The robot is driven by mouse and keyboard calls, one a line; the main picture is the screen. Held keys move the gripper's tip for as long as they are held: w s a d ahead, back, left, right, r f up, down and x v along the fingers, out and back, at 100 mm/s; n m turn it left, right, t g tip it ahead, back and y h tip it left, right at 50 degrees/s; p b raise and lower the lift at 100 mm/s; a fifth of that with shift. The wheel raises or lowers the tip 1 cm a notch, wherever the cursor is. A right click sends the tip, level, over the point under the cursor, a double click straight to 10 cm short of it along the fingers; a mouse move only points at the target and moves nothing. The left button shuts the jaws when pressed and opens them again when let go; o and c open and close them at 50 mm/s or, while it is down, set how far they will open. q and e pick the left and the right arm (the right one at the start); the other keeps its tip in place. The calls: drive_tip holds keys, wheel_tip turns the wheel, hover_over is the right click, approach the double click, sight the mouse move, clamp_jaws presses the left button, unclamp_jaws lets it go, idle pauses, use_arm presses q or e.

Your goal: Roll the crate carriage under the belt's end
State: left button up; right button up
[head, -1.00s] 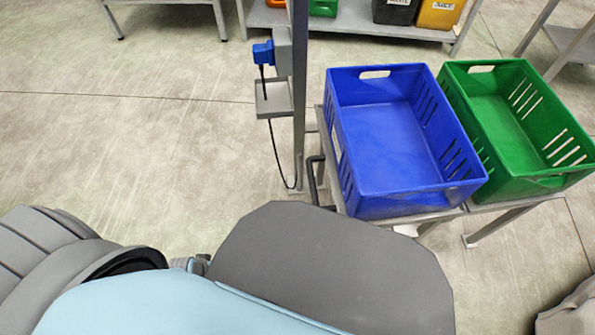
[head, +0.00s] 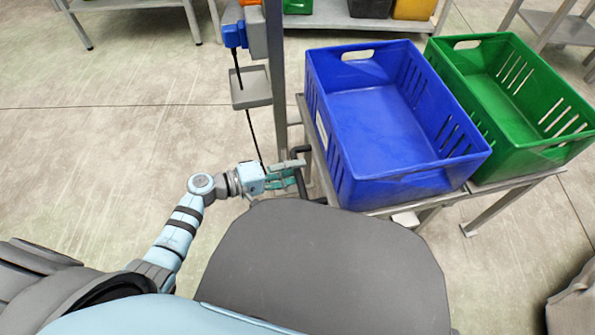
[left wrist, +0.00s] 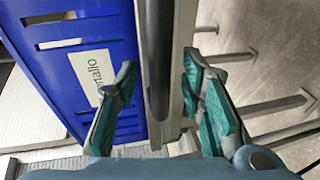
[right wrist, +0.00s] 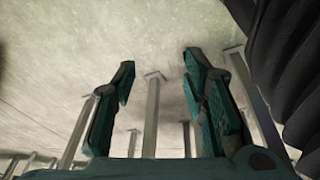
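The crate carriage (head: 425,202) is a grey metal frame on legs. A blue crate (head: 385,185) and a green crate (head: 535,160) stand side by side on top. A dark handle bar (head: 301,176) sticks out at its left end. My left gripper (head: 286,177) is at this handle. In the left wrist view the dark bar (left wrist: 160,50) runs between its spread fingers (left wrist: 160,78), with gaps showing on both sides. My right gripper (right wrist: 160,75) is open and empty in the right wrist view, with grey legs beyond it. No belt is recognisable in these views.
A grey post (head: 276,80) with a blue plug (head: 234,35), a small grey box (head: 250,87) and a hanging cable stands left of the carriage. A shelf (head: 350,18) with containers is at the back. The floor at left (head: 90,150) is clear.

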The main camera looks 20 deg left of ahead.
use_arm(q)
drive_tip(key=shift+w+d+f, duration=0.15)
drive_tip(key=shift+w+d, duration=0.25)
drive_tip(key=shift+d, duration=0.2)
use_arm(e)
drive_tip(key=shift+r, duration=0.4)
use_arm(q)
drive_tip(key=shift+c, duration=0.5)
clamp_jaws()
drive_tip(key=shift+s, duration=0.1)
use_arm(e)
drive_tip(key=shift+w, duration=0.1)
